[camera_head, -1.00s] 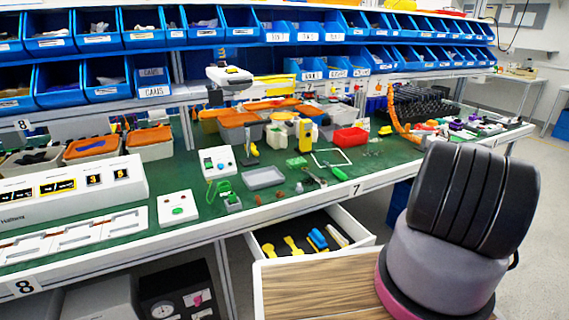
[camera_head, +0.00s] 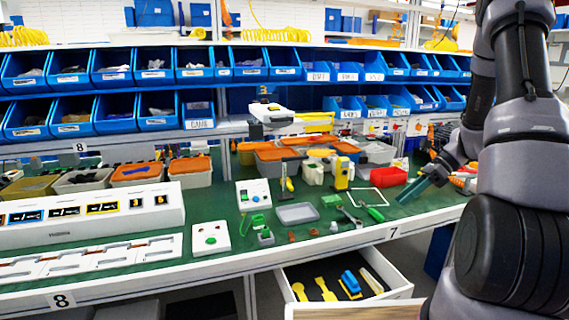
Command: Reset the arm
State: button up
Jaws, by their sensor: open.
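My arm stands along the right side of the head view. My gripper (camera_head: 426,183) hangs over the right part of the green bench top, just right of the red bin. Its dark green fingers point left and down, apart and with nothing seen between them. A white box with a blue rotary knob (camera_head: 253,194) stands on the bench, well left of my gripper. A flat white box with a green button (camera_head: 210,238) lies farther left.
A red bin (camera_head: 390,184), a yellow device (camera_head: 342,173), a grey tray (camera_head: 297,213) and a green-handled tool (camera_head: 373,213) lie left of my gripper. An open drawer (camera_head: 330,282) juts out below the bench edge. Blue bins (camera_head: 155,110) line the shelves behind.

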jog(key=s+a+r+n+t+h, duration=0.2)
jog(key=s+r+n, duration=0.3)
jog(key=r, duration=0.4)
jog(key=s+a+r+n+t+h, duration=0.3)
jog(key=s+r+n, duration=0.3)
jog(key=r, duration=0.3)
jog(key=s+a+r+n+t+h, duration=0.2)
jog(key=s+a+r+n+t, duration=0.1)
jog(key=r, duration=0.6)
jog(key=s+a+n, duration=0.1)
jog(key=s+n, duration=0.1)
jog(key=n, duration=0.1)
jog(key=shift+s+a+r+h, duration=0.3)
jog(key=shift+s+a+r, duration=0.05)
jog(key=shift+a, duration=0.05)
